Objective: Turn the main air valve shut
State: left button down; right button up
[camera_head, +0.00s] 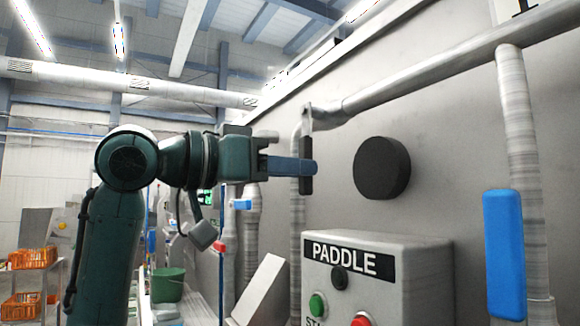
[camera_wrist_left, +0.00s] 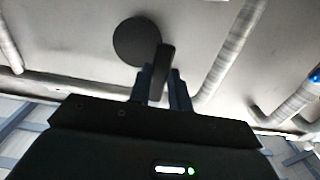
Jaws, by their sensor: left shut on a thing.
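A dark, upright bar-shaped handle (camera_head: 307,146) stands at the grey wall, in front of a vertical pipe. I take it for the valve's handle, but no label on it is readable. My left gripper (camera_head: 304,168) reaches it from the left, with its blue fingers shut on the bar. In the left wrist view, the dark handle (camera_wrist_left: 163,62) sits between the two fingers of the left gripper (camera_wrist_left: 164,82). The fingers hide part of the handle, and its pivot is not clear. My right gripper is not in view.
A round black disc (camera_head: 382,168) sticks out of the wall to the right. Below is a grey PADDLE box (camera_head: 420,272) with green and red buttons. A large blue handle (camera_head: 503,255) hangs on the right pipe. A green bucket (camera_head: 168,285) and orange crates (camera_head: 33,258) are left.

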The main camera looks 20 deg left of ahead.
pick_arm(q)
jog(key=c, duration=1.5)
grip_release()
jog(key=shift+a, duration=0.1)
jog(key=shift+o, duration=1.1)
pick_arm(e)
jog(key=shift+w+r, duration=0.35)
pick_arm(q)
jog(key=b+v, duration=0.3)
jog(key=v, duration=1)
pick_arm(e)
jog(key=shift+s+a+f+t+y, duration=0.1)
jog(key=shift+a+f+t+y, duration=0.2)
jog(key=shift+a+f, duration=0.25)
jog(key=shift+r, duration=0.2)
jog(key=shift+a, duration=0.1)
